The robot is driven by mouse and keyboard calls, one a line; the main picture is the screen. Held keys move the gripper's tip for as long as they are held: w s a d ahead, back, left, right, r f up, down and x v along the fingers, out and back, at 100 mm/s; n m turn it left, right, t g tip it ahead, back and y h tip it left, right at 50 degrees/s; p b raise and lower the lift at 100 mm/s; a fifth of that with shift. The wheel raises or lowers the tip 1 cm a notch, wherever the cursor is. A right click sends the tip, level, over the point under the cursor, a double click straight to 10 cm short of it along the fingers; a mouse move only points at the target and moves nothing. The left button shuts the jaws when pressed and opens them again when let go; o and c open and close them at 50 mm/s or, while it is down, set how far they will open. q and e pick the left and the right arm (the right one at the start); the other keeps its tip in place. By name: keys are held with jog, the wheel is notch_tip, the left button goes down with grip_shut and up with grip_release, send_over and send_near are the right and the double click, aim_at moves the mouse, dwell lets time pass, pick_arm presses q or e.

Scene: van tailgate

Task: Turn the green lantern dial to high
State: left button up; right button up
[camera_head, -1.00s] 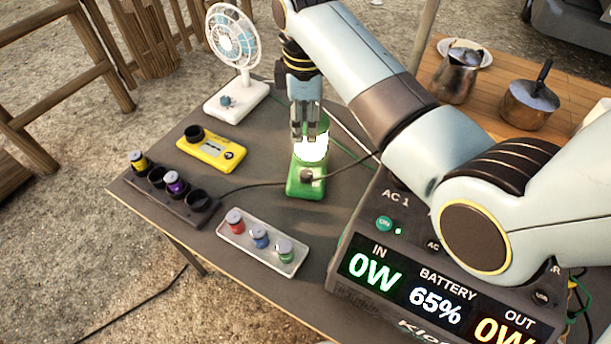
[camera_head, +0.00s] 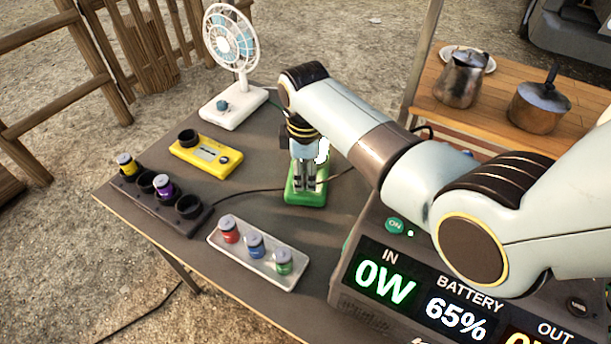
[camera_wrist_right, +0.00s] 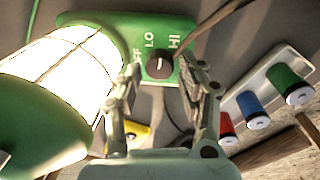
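The green lantern (camera_head: 316,200) stands on the grey table with its lamp lit; my right arm hides much of it in the head view. In the right wrist view the glowing caged globe (camera_wrist_right: 60,75) fills the left side. The dark dial (camera_wrist_right: 159,66) sits on the green base among the labels OFF, LO and HI. Its white mark points up, roughly between LO and HI. My right gripper (camera_wrist_right: 159,75) is open, pointing down, with one finger either side of the dial. Contact with the dial cannot be told. My left gripper is not in view.
A silver tray (camera_head: 213,242) with red, blue and green jars lies in front of the lantern. A yellow device (camera_head: 218,168), a white fan (camera_head: 235,112) and a dark holder (camera_head: 180,222) stand to the left. The power station (camera_head: 345,290) is close on the right.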

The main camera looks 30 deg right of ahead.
jog(key=shift+f, duration=0.6)
grip_shut()
jog(key=shift+r+m+p, duration=0.25)
jog(key=shift+m+p, duration=0.7)
jog(key=shift+m, duration=0.15)
jog(key=m, duration=0.1)
jog(key=m+p, duration=0.1)
jog(key=shift+w+f+m, duration=0.1)
jog(key=shift+f+m, duration=0.1)
jog(key=shift+m, duration=0.1)
